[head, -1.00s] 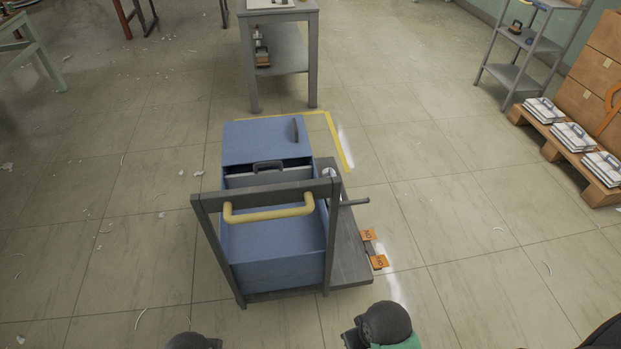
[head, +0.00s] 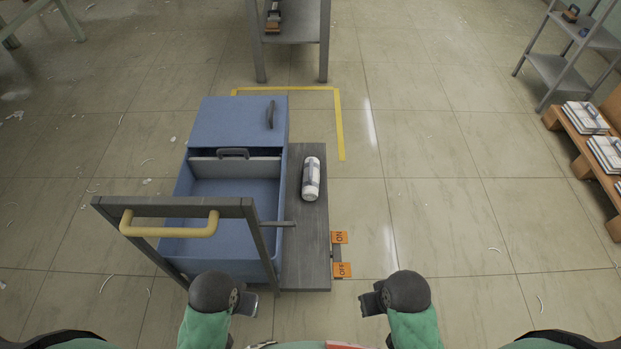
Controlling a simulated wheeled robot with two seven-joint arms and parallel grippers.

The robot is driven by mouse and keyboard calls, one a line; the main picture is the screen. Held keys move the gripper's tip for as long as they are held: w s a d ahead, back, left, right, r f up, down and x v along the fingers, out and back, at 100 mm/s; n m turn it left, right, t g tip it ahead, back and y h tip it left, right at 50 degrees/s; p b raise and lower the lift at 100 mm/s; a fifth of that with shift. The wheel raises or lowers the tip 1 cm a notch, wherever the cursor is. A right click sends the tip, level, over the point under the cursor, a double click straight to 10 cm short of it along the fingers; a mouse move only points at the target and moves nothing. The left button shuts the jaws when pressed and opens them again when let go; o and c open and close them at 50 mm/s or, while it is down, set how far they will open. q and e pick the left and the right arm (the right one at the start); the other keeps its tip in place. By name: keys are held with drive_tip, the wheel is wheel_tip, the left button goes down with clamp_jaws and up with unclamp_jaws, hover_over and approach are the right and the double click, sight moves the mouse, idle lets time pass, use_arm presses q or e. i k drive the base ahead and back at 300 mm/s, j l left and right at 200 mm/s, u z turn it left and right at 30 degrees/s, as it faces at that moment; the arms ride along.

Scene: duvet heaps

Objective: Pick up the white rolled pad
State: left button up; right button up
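The white rolled pad (head: 311,178) lies on the grey deck (head: 306,245) of a cart, to the right of a blue box, with a dark band along it. My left gripper (head: 252,304) is at the bottom of the head view, below the cart's near edge in the picture and apart from the pad. My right gripper (head: 362,303) is to the right of the cart's near corner, also apart from the pad. Both look empty. Their fingers are too small and angled to tell whether they are open.
The blue box (head: 228,205) has an open compartment and a lidded far part. A grey frame with a yellow handle (head: 170,230) stands at the cart's near left. Orange ON and OFF pedals (head: 342,270) stick out right. Floor right of the cart is clear.

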sight(309, 189)
drive_tip(key=l+u, duration=0.25)
drive_tip(key=l, duration=0.95)
drive_tip(key=i+l+u, duration=0.2)
drive_tip(key=i+l, duration=0.15)
drive_tip(key=l, duration=0.25)
drive_tip(key=i+l+u, duration=0.1)
drive_tip(key=l, duration=0.2)
drive_tip(key=i+l+u, duration=0.1)
drive_tip(key=l, duration=0.25)
drive_tip(key=i+l+u, duration=0.1)
drive_tip(key=i, duration=0.3)
